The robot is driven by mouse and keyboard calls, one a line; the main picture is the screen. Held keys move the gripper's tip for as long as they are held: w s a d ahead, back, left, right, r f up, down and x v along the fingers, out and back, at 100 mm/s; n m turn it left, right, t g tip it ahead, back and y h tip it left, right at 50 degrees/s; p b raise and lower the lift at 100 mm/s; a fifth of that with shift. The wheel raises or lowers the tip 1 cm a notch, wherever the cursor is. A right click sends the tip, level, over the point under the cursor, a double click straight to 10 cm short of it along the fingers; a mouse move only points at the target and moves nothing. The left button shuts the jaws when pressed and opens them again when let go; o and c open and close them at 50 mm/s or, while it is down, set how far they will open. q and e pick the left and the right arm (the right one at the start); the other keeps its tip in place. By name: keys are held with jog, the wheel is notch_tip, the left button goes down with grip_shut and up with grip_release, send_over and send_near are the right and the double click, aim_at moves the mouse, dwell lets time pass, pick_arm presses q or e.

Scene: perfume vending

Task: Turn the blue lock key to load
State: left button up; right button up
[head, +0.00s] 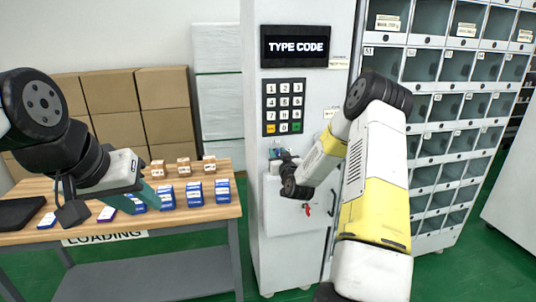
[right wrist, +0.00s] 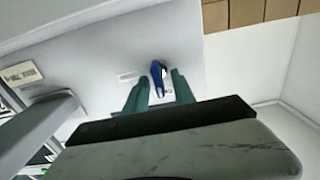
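The blue lock key (right wrist: 158,74) shows in the right wrist view on the pale front of the machine, with a small silver part at its lower end. My right gripper (right wrist: 160,90) points at it with its two teal fingers apart, one on each side of the key's lower end. I cannot tell whether they touch it. In the head view my right gripper (head: 277,154) is at the machine front below the keypad, and my wrist hides much of that spot. My left gripper (head: 145,197) is over the loading table; its finger opening is unclear.
The white machine (head: 275,235) has a keypad (head: 284,107), a "TYPE CODE" screen (head: 295,46) and a red key (head: 307,210). A locker wall (head: 440,110) stands right. The loading table (head: 190,215) holds several small boxes; cartons (head: 165,105) stand behind.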

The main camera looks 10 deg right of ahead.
grip_shut()
jog(key=shift+m, duration=0.3)
jog(key=m, duration=0.6)
jog(key=shift+d+f, duration=0.15)
jog(key=shift+d, duration=0.2)
jog(key=m, duration=0.6)
jog(key=shift+d+f+m, duration=0.2)
jog(key=shift+f+m, duration=0.05)
jog(key=shift+m, duration=0.15)
jog(key=shift+f+m, duration=0.2)
jog(key=shift+m, duration=2)
grip_release()
